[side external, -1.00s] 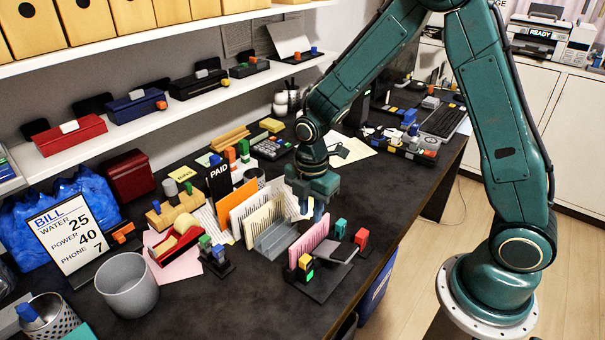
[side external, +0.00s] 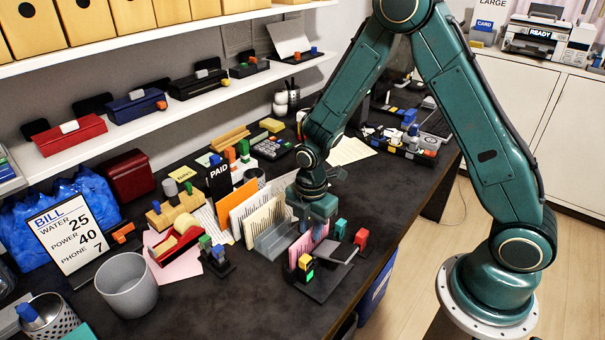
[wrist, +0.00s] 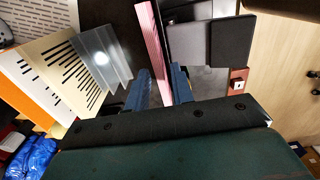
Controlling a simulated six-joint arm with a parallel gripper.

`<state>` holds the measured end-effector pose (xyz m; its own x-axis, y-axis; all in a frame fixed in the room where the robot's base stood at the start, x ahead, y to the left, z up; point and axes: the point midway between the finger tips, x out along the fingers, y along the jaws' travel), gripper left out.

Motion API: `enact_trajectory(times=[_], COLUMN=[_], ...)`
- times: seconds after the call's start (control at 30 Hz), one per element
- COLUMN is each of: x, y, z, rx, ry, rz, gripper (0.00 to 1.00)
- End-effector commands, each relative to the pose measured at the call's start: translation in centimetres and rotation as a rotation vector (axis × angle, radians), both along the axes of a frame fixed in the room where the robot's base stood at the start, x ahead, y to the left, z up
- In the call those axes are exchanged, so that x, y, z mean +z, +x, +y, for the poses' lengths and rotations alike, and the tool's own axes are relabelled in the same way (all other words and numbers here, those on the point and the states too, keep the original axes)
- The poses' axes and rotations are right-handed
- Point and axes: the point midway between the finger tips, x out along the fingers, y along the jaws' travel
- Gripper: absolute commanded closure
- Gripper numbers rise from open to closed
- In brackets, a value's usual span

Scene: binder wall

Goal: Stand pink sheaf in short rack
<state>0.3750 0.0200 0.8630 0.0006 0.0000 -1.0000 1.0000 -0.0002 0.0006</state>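The pink sheaf (side external: 301,248) stands upright on its edge at the front right of the desk. It also shows in the wrist view (wrist: 152,45) as a thin pink strip running down between my two blue fingers. My gripper (side external: 309,226) is low over the sheaf's far end. In the wrist view my gripper (wrist: 162,85) is open, one finger on each side of the sheaf, with gaps showing. A grey rack (side external: 274,244) with upright plates stands just left of the sheaf; it also shows in the wrist view (wrist: 98,55). I cannot tell if it is the short rack.
Cream sheaves (side external: 262,218) and an orange folder (side external: 237,200) stand left of the grey rack. A dark base with colored blocks (side external: 305,265) and a grey panel (side external: 336,250) are close to the sheaf. A grey bin (side external: 128,287) is at the front left.

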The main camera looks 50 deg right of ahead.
Motion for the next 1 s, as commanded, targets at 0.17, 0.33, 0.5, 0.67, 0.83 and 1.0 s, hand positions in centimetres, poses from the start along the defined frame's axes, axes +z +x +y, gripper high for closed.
enact_trajectory(times=[0.17,0.33,0.5,0.67,0.83,1.0], x=[0.0,0.0,0.1,0.6,1.5,2.5], y=[0.0,0.0,0.0,0.0,0.1,0.1], z=[0.0,0.0,0.0,0.0,0.0,0.0], rx=[0.0,0.0,0.0,0.0,0.0,0.0], ry=[0.0,0.0,0.0,0.0,0.0,0.0], rz=[0.0,0.0,0.0,0.0,-0.002,-0.002], gripper=[0.78,1.0,1.0,1.0,1.0,1.0])
